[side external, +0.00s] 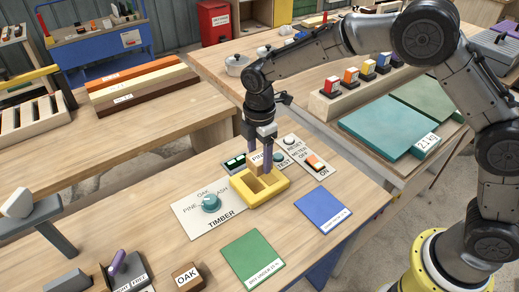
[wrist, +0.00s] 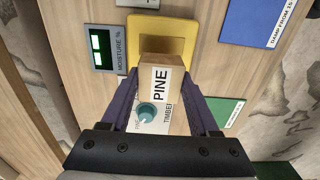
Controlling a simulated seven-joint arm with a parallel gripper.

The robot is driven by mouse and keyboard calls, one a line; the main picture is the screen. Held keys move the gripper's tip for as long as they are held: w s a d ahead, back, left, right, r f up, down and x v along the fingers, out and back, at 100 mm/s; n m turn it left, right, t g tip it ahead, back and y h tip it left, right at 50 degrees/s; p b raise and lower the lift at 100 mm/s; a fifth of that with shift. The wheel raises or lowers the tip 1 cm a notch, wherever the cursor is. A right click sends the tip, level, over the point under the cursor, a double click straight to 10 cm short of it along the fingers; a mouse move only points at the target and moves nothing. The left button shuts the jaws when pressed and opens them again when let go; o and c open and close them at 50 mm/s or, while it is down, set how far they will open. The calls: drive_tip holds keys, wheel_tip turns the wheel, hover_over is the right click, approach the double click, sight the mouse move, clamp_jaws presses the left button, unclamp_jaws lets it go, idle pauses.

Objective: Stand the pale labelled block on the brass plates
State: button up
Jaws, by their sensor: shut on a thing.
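My gripper (side external: 260,152) is shut on the pale block labelled PINE (side external: 255,161). In the wrist view, the jaws (wrist: 162,85) close on both sides of the pine block (wrist: 176,100), with its PINE label facing the camera. The block is over or at the yellow holder (side external: 272,197), which has openings in its top. In the wrist view the block's far end overlaps the yellow holder (wrist: 143,27). I cannot tell whether the block touches it. No brass plates can be made out; the holder's inside is mostly hidden.
A TIMBER dial (side external: 210,203) lies left of the holder, a moisture display (side external: 235,163) behind it. A TEST button (side external: 279,157) and orange switch (side external: 315,162) are close by. Green (side external: 253,258) and blue (side external: 323,210) cards lie in front. An OAK block (side external: 187,276) stands near the front.

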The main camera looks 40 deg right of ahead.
sight(259, 168)
drive_tip(key=shift+f, duration=0.4)
drive_tip(key=shift+f, duration=1.75)
idle(1.2)
drive_tip(key=o, duration=1.5)
drive_tip(key=shift+c, duration=0.2)
wheel_tip(259, 168, up, 14)
drive_tip(key=shift+f, duration=0.1)
